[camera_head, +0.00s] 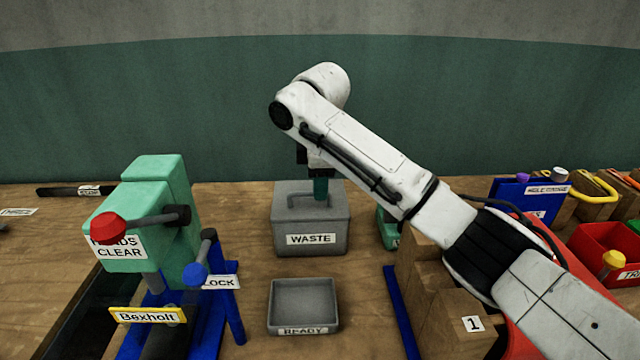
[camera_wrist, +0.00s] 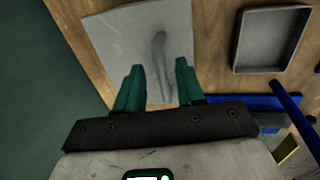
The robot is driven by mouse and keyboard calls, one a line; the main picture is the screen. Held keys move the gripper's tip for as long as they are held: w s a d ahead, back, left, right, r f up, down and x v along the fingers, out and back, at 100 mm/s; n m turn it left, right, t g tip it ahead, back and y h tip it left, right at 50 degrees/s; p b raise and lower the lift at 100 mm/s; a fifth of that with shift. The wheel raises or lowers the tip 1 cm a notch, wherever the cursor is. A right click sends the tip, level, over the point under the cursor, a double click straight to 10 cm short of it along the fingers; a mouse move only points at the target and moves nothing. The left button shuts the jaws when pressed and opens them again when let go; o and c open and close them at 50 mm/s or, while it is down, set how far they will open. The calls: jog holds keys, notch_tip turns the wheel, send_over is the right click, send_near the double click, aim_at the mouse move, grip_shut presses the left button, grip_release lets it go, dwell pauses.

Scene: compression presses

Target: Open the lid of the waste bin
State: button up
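The grey waste bin (camera_head: 335,236) with a "WASTE" label stands upright on the wooden table, in the middle of the head view. Its lid (camera_head: 285,211) looks shut and has a grey arched handle (camera_head: 292,197) on top. In the wrist view the lid (camera_wrist: 110,40) fills the upper middle, with the handle (camera_wrist: 158,48) running away from the fingers. My gripper (camera_head: 320,188) points down over the right part of the lid. Its two green fingers are apart in the wrist view (camera_wrist: 160,67), with the near end of the handle showing between them. I cannot tell whether they touch it.
A grey "READY" tray (camera_head: 303,330) lies in front of the bin. A green press (camera_head: 150,215) with red and blue knobs stands to the left. Wooden blocks (camera_head: 440,310) and a blue bar (camera_head: 402,310) are on the right. The wall (camera_head: 120,100) rises behind the table.

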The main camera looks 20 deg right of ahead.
jog(key=shift+f, duration=0.45)
grip_shut()
dwell(0.5)
